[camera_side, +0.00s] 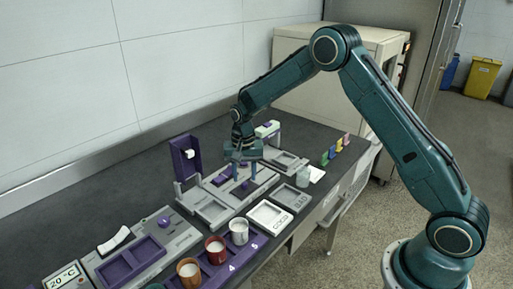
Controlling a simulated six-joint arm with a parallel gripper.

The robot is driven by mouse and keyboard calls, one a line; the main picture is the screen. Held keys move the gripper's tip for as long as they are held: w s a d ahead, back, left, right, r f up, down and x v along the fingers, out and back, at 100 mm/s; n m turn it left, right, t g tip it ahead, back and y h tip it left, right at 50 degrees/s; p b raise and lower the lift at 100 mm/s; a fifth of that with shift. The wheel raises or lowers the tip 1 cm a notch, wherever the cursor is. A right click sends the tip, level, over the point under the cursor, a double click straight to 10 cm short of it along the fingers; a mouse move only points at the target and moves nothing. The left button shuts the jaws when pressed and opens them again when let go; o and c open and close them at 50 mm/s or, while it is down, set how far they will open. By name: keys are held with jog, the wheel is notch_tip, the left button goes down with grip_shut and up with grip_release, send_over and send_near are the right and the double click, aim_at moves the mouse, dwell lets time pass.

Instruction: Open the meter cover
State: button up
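My gripper (244,176) points straight down over a grey device (213,211) with purple parts near the middle of the bench. Its two teal fingers are apart, with nothing clearly seen between them. A purple panel (184,158) with a small white piece on its face stands upright at the left edge of this device, to the left of my gripper. It looks like a raised meter cover, and my gripper is apart from it. I cannot tell whether the fingertips touch the device's purple parts below.
Cups (215,249) stand in a purple numbered rack at the front. White GOOD (270,216) and grey BAD (292,198) trays lie to the right. A device with a 20 °C display (64,276) is front left. Coloured tags (337,148) and a cream cabinet (330,85) are behind.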

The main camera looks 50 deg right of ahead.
aim_at(245, 186)
jog(key=shift+f, duration=1.45)
jog(key=shift+c, duration=0.4)
grip_shut()
